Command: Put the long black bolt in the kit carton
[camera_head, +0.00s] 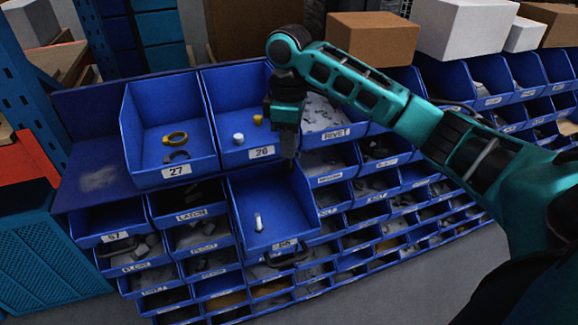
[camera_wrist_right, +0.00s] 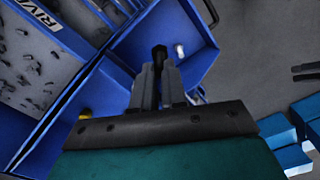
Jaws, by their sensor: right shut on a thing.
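My right gripper (camera_head: 289,158) reaches down over the front edge of bin 28 and the back of the protruding blue bin below it. In the right wrist view the fingers (camera_wrist_right: 163,85) are shut on the long black bolt (camera_wrist_right: 159,54), whose dark head shows between the fingertips. In the head view the bolt is too dark to tell from the gripper. The blue bin (camera_head: 241,190) holds a small pale metal piece (camera_head: 258,222), also seen in the right wrist view (camera_wrist_right: 180,50). I cannot tell which box is the kit carton. My left gripper is not seen.
Bin 27 (camera_head: 137,130) holds a yellow ring (camera_head: 175,138) and a dark ring. Bin 28 (camera_head: 211,100) holds small white and yellow pieces. Brown (camera_head: 372,40) and white (camera_head: 465,28) boxes stand behind. Many smaller bins line the rack. Grey floor lies clear at the lower right.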

